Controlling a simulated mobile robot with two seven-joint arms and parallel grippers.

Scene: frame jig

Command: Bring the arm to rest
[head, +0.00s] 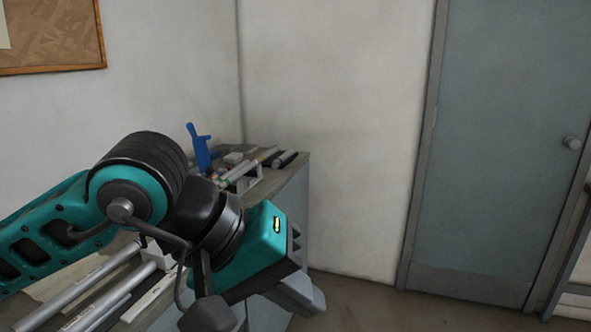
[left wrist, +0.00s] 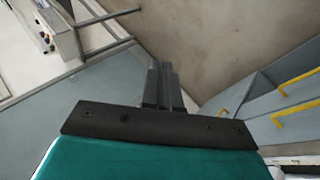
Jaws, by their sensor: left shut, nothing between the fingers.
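My left arm comes in from the left in the head view, and its left gripper (head: 300,292) hangs past the right edge of the workbench (head: 290,215). The left gripper also shows in the left wrist view (left wrist: 163,75), with its two fingers together, shut and empty over the floor. Nothing touches the fingers. My right gripper is in neither view.
Several metal tubes (head: 95,285) lie on the bench at the left. A blue clamp-like tool (head: 200,148) stands at the back. A grey door (head: 500,150) is at the right. The floor (head: 365,300) between bench and door is clear. Yellow handles (left wrist: 297,84) show on blue-grey drawers in the left wrist view.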

